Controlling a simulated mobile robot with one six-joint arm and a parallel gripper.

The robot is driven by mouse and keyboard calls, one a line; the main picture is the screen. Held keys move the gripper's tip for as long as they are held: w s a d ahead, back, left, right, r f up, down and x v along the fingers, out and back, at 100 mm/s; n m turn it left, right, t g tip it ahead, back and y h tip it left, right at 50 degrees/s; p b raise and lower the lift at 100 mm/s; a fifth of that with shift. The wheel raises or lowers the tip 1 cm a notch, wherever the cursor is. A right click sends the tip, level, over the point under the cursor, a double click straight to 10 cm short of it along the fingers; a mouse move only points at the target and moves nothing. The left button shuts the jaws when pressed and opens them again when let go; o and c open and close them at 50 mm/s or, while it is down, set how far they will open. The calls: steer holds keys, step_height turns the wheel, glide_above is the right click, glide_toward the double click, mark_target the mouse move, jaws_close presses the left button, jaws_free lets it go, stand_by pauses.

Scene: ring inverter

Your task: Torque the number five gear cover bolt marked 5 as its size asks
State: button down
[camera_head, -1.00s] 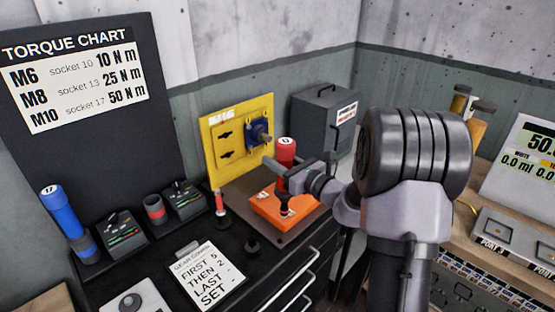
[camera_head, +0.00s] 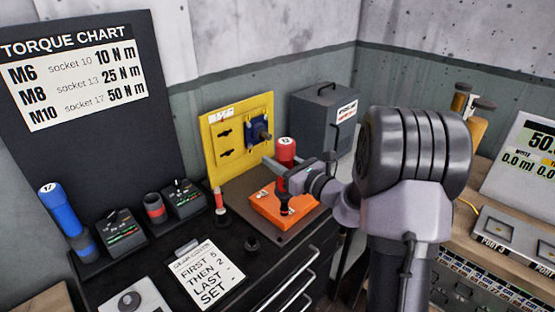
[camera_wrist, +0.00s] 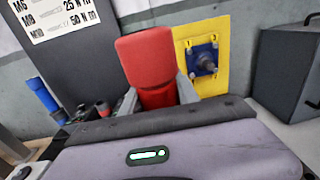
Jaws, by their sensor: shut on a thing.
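My gripper (camera_head: 285,182) is shut on the red driver (camera_head: 286,150), which stands upright with a pale number mark on its top, seemingly 13. In the wrist view the red driver (camera_wrist: 150,62) rises between my fingers. Its dark lower end meets or hovers just over the orange gear cover (camera_head: 265,207) on the bench; I cannot tell which. The bolt marked 5 cannot be made out, and the driver and gripper hide part of the cover. The torque chart (camera_head: 75,75) pairs M6, socket 10, 10 N m; M8, socket 13, 25 N m; M10, socket 17, 50 N m.
A blue driver marked 17 (camera_head: 58,212) stands at the left beside two dark dial boxes (camera_head: 120,232). A yellow panel (camera_head: 222,165) and grey cabinet (camera_head: 318,120) stand behind.

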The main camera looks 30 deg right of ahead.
mark_target(277, 149)
steer(key=shift+f+b, duration=0.7)
steer(key=shift+f, duration=0.2)
stand_by(1.4)
steer(key=shift+r, duration=0.1)
stand_by(0.5)
steer(key=shift+r+p, duration=2.1)
steer(key=shift+r, duration=0.45)
steer(key=shift+f, duration=0.15)
